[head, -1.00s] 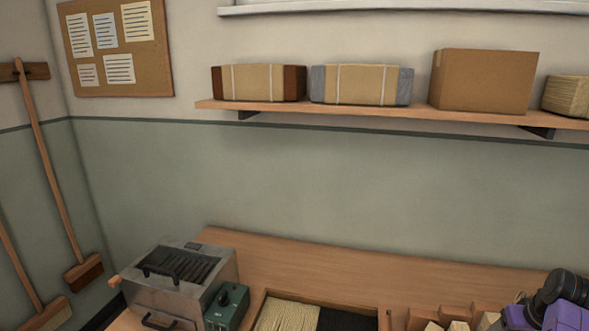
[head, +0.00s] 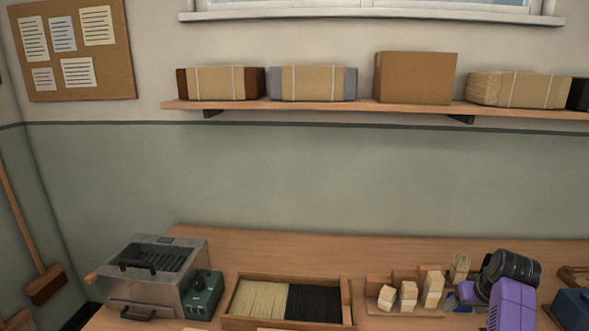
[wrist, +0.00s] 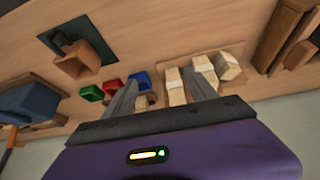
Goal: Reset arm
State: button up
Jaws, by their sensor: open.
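My gripper (wrist: 160,76) is open, with its two grey fingers apart and nothing held between them in the wrist view. Its purple body fills the bottom of that view. Beyond the fingers lie the bench top (wrist: 150,35) and pale wooden blocks with light tops (wrist: 227,66). In the head view my purple and black arm (head: 512,305) is at the lower right, beside the stand of wooden blocks (head: 408,294). The fingertips cannot be made out there.
A metal machine (head: 153,275) and green control box (head: 203,294) stand at left. A wooden tray (head: 346,300) holds pale and black bristles. Small red (wrist: 111,87), green (wrist: 91,93) and blue (wrist: 139,79) bins are near the fingers. A shelf (head: 330,108) with packs runs along the wall.

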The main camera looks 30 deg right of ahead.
jog(key=w+d+r+m+t+h, duration=0.1)
jog(key=w+d+r+t+h, duration=0.1)
jog(key=d+r+t+h, duration=0.3)
jog(key=s+a+r+n+t, duration=0.15)
jog(key=s+a, duration=0.25)
jog(key=a, duration=0.7)
jog(key=s+a+n+t+y, duration=0.1)
jog(key=s+a+n+t, duration=0.15)
jog(key=a, duration=0.85)
jog(key=s+a+n+t, duration=0.1)
jog(key=s+a+t, duration=0.25)
jog(key=a, duration=0.75)
jog(key=s+a+n+g+y+b, duration=0.1)
jog(key=s+a+y, duration=0.6)
jog(key=s+a, duration=1.1)
jog(key=s+n+g, duration=0.1)
jog(key=s, duration=0.2)
jog(key=shift+s+a+n, duration=0.2)
jog(key=shift+a+n, duration=0.2)
